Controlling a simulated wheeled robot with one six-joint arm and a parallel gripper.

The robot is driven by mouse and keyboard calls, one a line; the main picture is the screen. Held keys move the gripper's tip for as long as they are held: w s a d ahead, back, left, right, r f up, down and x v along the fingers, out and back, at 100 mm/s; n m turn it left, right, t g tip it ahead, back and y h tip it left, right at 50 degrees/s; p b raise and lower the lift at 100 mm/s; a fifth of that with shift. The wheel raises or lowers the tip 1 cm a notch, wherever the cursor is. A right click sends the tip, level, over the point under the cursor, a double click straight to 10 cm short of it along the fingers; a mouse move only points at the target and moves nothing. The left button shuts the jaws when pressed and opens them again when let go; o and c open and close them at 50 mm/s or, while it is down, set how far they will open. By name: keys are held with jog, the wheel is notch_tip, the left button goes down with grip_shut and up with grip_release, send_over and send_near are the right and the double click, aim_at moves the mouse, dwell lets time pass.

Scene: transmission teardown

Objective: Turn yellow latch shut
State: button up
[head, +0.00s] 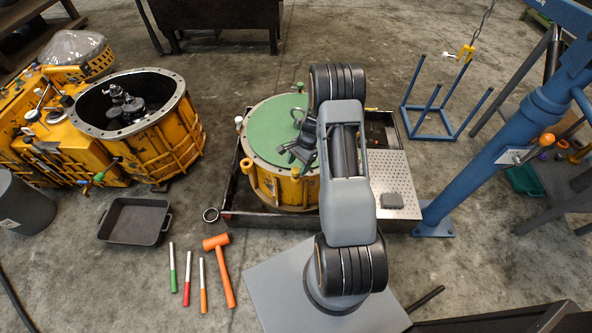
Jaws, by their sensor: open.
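A yellow-orange drum housing (280,190) with a flat green lid (268,128) stands in a dark tray. A yellow lug (246,166) sticks out at the lower left of its rim, and a small yellow piece (295,172) shows at the rim just below my gripper. I cannot tell which of these is the yellow latch, or how it is turned. My gripper (287,154) is open above the lower right part of the lid. Whether it touches anything is unclear. My arm hides the right side of the drum.
The dark tray (231,186) surrounds the drum, with a perforated plate (396,178) at right. An open yellow housing (155,130) stands left. A black pan (134,221), an orange mallet (222,270) and several rods lie in front. A blue hoist (500,140) stands right.

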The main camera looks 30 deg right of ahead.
jog(key=shift+x, duration=1.1)
jog(key=c, duration=0.9)
